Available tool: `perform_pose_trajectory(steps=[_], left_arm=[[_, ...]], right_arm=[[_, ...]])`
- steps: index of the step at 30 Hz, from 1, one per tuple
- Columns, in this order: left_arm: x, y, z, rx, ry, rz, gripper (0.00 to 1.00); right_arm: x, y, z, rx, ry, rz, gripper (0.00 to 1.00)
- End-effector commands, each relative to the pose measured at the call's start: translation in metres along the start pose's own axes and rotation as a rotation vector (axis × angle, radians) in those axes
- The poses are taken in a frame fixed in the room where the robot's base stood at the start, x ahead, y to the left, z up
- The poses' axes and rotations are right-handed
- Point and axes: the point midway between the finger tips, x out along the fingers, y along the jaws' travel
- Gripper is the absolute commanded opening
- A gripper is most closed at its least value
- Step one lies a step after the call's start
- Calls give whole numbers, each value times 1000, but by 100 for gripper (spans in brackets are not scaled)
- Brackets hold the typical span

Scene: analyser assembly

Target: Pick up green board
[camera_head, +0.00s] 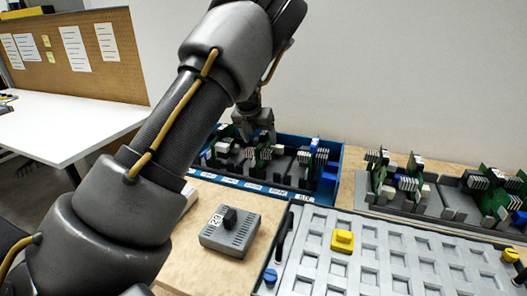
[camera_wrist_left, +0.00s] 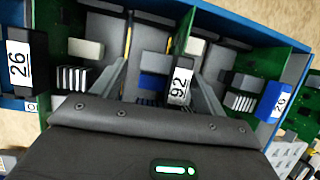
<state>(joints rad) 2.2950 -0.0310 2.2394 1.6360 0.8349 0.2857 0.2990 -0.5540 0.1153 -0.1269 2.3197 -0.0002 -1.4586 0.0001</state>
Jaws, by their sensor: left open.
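Several green boards stand upright in a blue bin (camera_head: 338,172) below my left gripper (camera_head: 262,135). A green board edge (camera_wrist_left: 184,32) shows thinly just above this label, between the fingers. Another green board (camera_wrist_left: 262,60), with a blue connector, stands at right, and one more (camera_wrist_left: 60,32) is at left near label 26. Whether the fingers touch anything cannot be told. My right gripper is not in view.
A second group of green boards (camera_head: 380,172) stands in grey holders at right. A grey slotted tray (camera_head: 318,236) with a yellow block (camera_head: 342,240) lies in front. A white desk (camera_head: 60,125) is at left.

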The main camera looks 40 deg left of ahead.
Motion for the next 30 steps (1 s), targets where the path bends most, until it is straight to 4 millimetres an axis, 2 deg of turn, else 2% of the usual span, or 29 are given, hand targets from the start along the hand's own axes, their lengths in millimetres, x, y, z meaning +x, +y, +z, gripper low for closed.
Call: perform_pose_trajectory(steps=[2, 14, 22, 30], left_arm=[[0, 0, 0, 0, 0, 0, 65], [-1, 0, 0, 0, 0, 0, 14], [-8, -1, 4, 1, -2, 1, 14], [-56, -4, 24, 2, -5, 2, 13]], right_arm=[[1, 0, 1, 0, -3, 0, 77], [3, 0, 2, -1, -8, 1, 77], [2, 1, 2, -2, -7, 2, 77], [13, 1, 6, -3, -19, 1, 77]])
